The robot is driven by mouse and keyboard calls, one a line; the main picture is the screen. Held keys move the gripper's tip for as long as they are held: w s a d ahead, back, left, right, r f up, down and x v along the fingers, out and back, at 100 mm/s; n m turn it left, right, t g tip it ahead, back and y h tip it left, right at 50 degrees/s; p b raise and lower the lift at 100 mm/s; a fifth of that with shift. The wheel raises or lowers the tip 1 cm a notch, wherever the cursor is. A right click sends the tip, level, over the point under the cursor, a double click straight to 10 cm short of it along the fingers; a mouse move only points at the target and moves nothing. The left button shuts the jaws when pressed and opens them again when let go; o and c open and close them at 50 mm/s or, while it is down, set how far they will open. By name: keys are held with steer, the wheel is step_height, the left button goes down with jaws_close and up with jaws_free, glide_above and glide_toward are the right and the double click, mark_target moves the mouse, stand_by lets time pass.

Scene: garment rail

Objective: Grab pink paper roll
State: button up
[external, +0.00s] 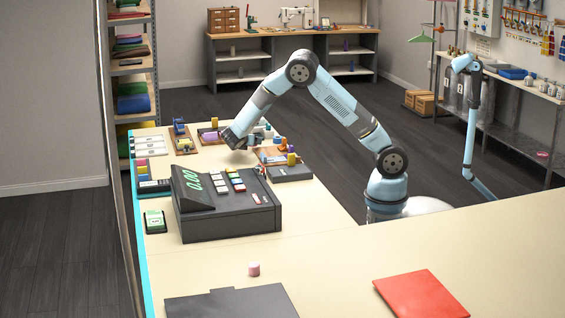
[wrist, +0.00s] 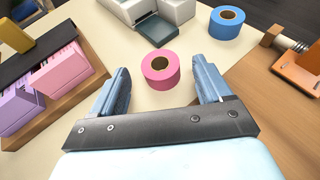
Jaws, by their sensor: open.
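The pink paper roll (wrist: 160,82) stands on end on the pale tabletop in the wrist view, with a brown core hole on top. It appears ahead of and between the two blue-grey fingers of my gripper (wrist: 160,92). The fingers are apart with nothing between them, and I see no contact with the roll. In the external view my gripper (external: 236,142) is low over the far part of the counter, and the roll near it cannot be made out.
In the wrist view a blue roll (wrist: 227,20) stands beyond to the right, and a grey-white machine (wrist: 150,15) lies behind. A wooden holder with pink and purple blocks (wrist: 62,70) is at left. A dark cash register (external: 225,200) stands on the counter.

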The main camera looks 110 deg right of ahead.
steer(key=shift+x, duration=0.95)
steer(key=shift+c, duration=0.3)
steer(key=c, duration=1.1)
